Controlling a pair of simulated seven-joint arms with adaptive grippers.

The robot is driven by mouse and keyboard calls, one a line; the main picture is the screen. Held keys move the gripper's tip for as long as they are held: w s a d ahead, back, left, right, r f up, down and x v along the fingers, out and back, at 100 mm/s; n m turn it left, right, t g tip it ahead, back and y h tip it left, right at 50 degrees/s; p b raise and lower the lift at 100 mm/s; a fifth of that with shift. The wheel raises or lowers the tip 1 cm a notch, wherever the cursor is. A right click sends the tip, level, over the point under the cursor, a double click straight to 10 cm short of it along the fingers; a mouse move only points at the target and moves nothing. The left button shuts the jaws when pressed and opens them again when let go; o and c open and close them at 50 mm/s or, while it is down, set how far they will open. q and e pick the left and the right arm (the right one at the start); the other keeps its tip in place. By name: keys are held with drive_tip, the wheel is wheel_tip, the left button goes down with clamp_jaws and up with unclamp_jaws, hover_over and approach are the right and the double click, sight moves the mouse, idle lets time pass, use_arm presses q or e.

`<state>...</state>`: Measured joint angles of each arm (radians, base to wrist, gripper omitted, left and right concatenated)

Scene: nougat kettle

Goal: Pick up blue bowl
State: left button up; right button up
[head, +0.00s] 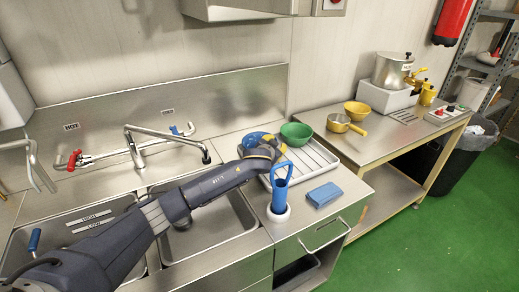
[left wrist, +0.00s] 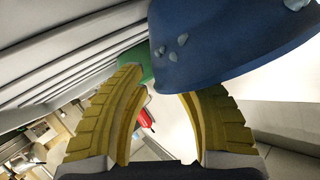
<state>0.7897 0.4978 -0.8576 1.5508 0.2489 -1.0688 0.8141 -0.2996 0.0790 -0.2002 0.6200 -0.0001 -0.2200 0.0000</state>
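The blue bowl (head: 254,138) sits at the left end of the ribbed drain tray, left of the green bowl (head: 296,133). My left gripper (head: 270,147) is at the front right side of the blue bowl and partly covers it. In the left wrist view the blue bowl (left wrist: 230,45) fills the upper right and hides the tip of the right-hand yellow finger. The left wrist view shows the gripper (left wrist: 165,90) open, with a gap between its fingers. Whether a finger touches the bowl I cannot tell. My right gripper is in neither view.
A blue-handled tool stands in a white holder (head: 278,212) in front of the tray (head: 318,160). A blue sponge (head: 324,194) lies right of it. Two sinks and a faucet (head: 165,135) are left. A yellow bowl (head: 357,110) and pan (head: 340,123) stand on the right table.

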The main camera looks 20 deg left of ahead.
use_arm(q)
clamp_jaws()
idle(0.3)
drive_tip(key=shift+r, duration=0.15)
idle(0.3)
